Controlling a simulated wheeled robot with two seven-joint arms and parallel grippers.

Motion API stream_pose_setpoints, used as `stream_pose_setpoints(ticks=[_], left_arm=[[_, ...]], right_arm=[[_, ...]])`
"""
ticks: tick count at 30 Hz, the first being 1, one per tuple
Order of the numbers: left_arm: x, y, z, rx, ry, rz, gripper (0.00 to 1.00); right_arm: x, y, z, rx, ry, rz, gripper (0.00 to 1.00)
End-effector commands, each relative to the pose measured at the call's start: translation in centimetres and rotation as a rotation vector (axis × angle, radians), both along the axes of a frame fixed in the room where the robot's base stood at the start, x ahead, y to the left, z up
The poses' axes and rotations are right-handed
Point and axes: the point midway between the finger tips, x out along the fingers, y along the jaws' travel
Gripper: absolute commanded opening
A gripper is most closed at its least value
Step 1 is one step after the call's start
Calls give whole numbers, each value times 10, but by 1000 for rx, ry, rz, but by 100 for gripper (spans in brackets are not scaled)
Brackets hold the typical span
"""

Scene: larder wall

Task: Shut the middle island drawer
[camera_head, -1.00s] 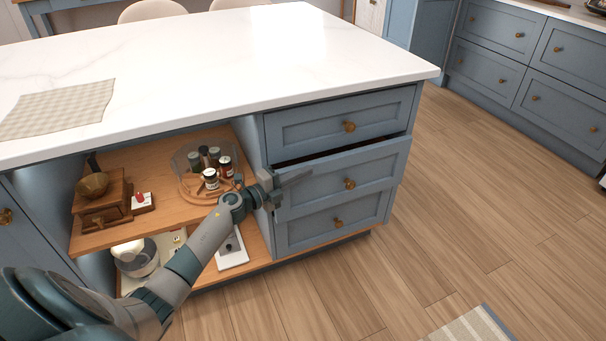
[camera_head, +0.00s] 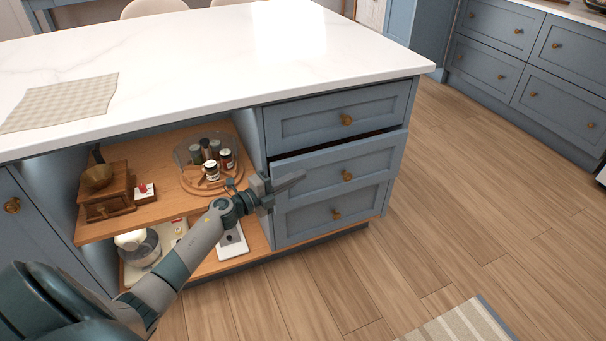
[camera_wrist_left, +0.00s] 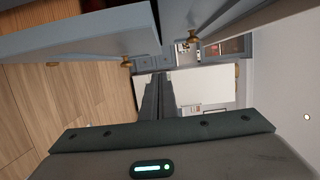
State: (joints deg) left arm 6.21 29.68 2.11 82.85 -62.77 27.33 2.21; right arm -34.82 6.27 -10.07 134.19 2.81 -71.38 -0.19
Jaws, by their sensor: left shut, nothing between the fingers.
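The middle island drawer (camera_head: 320,178) is a blue-grey front with a brass knob (camera_head: 347,175). It stands out a little from the island, with a dark gap above it under the top drawer (camera_head: 310,122). My left gripper (camera_head: 302,178) is shut and empty. In the head view it overlaps the upper left part of the middle front; I cannot tell whether it touches. In the left wrist view, its shut fingers (camera_wrist_left: 150,97) point toward the room beyond, and a drawer front (camera_wrist_left: 80,42) that looks like the middle one lies at upper left. My right gripper is not in view.
The white worktop (camera_head: 200,65) overhangs the drawers. Left of them, an open shelf (camera_head: 165,205) holds a grinder (camera_head: 107,190) and a round tray of jars (camera_head: 205,187). The wooden floor (camera_head: 470,220) is clear to the right, with a striped rug (camera_head: 455,325) in front.

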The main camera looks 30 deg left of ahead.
Motion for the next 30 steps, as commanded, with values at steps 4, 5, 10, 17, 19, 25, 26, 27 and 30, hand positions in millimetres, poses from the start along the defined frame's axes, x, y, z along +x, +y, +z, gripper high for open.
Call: stream_pose_setpoints(ticks=[4,5,10,17,19,25,26,27,30], left_arm=[[-22,9,-1,3,2,0,0],[-27,11,-1,3,2,0,0],[-48,19,-1,0,1,-1,0],[-60,24,0,1,0,-1,0],[-61,24,1,1,-1,-1,0],[-61,24,1,1,-1,-1,0],[-61,24,1,1,0,-1,0],[-61,24,1,1,-1,-1,0],[-60,25,1,0,-3,5,0]], right_arm=[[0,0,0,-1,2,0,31],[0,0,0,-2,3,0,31],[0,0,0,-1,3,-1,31],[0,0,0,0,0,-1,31],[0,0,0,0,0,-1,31],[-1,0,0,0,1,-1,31],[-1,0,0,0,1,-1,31],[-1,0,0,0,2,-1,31],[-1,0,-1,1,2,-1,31]])
